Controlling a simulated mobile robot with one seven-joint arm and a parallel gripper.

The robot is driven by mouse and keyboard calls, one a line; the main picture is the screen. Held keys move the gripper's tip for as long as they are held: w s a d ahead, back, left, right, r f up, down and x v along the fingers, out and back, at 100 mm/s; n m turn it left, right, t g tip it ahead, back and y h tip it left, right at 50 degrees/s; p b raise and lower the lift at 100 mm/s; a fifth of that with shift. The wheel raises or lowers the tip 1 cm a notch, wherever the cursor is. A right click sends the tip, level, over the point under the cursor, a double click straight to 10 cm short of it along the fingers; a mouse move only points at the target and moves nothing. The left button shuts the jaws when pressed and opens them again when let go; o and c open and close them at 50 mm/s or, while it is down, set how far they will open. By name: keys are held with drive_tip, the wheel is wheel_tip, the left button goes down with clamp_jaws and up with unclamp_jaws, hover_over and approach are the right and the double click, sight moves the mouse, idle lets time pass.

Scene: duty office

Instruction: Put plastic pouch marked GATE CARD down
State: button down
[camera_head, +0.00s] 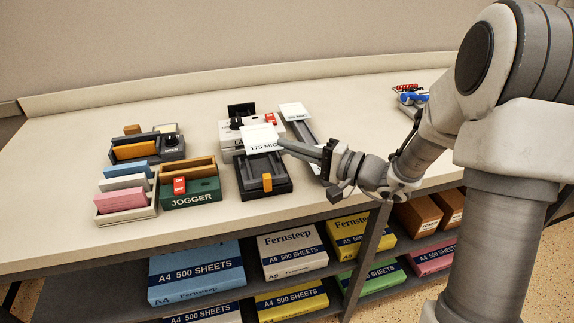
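No GATE CARD lettering can be read in this view. A white sheet-like piece (260,134) reading "175 MIC" shows at the middle of the bench, above the black tray-like device. My gripper (281,146) reaches in from the right, with its fingertips at the right edge of this white piece. The fingers overlap each other from here, so I cannot tell whether they are closed on it or on a thin clear pouch.
A black device (248,186) with an orange lever (267,182) stands below the fingertips. A white machine (229,144) is behind; a grey tray (304,134) with an "80 MIC" piece is right. A green JOGGER box (205,194) and paper trays stand left. The far-left bench is clear.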

drive_tip(key=shift+a+f, duration=0.25)
drive_tip(key=shift+f, duration=0.25)
wheel_tip(320, 180, down, 4)
drive_tip(key=shift+r+b, duration=0.25)
drive_tip(key=shift+b, duration=0.15)
drive_tip(key=shift+f+b, duration=0.25)
drive_tip(key=shift+b, duration=0.15)
drive_tip(key=shift+f+b, duration=0.35)
drive_tip(key=shift+b, duration=0.15)
drive_tip(key=c, duration=1.3)
unclamp_jaws()
drive_tip(key=shift+s, duration=0.1)
drive_tip(key=shift+c, duration=0.2)
